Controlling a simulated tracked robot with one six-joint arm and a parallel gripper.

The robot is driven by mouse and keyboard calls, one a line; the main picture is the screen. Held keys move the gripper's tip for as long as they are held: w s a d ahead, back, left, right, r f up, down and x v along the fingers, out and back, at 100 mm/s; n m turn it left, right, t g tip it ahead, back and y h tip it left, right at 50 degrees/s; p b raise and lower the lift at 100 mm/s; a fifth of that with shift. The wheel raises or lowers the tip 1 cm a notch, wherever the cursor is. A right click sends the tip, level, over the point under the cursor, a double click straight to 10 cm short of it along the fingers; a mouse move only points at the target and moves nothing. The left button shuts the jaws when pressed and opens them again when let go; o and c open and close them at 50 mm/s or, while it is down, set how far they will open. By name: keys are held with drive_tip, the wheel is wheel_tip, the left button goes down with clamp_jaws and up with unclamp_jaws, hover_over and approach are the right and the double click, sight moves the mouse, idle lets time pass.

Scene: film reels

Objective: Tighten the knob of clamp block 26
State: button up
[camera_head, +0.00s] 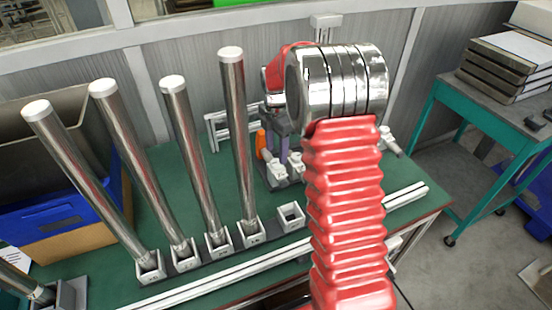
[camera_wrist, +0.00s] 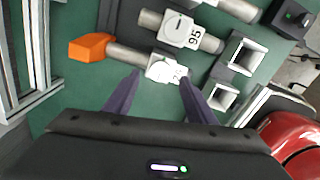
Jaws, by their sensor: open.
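In the wrist view my gripper (camera_wrist: 160,76) is open, with its two dark purple fingers pointing at a white clamp block (camera_wrist: 166,68). The block appears between the fingertips; I cannot tell how far below them it is. Its number is partly cut off and too small to read surely. A metal rod runs left from it to an orange knob (camera_wrist: 90,47), which lies outside the fingers. A second white block marked 95 (camera_wrist: 181,30) sits just above on another rod. In the head view the orange knob (camera_head: 261,141) stands beside small white blocks (camera_head: 276,169), partly hidden by my arm.
Several tall metal posts (camera_head: 191,130) with white caps stand in square sockets left of my arm. Empty square sockets (camera_wrist: 241,54) lie right of the blocks. A white rail (camera_head: 215,277) runs along the green bench's front. A blue bin (camera_head: 60,218) stands at left.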

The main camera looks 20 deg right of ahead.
sight(276, 162)
drive_tip(key=shift+f, duration=2.1)
drive_tip(key=c, duration=1)
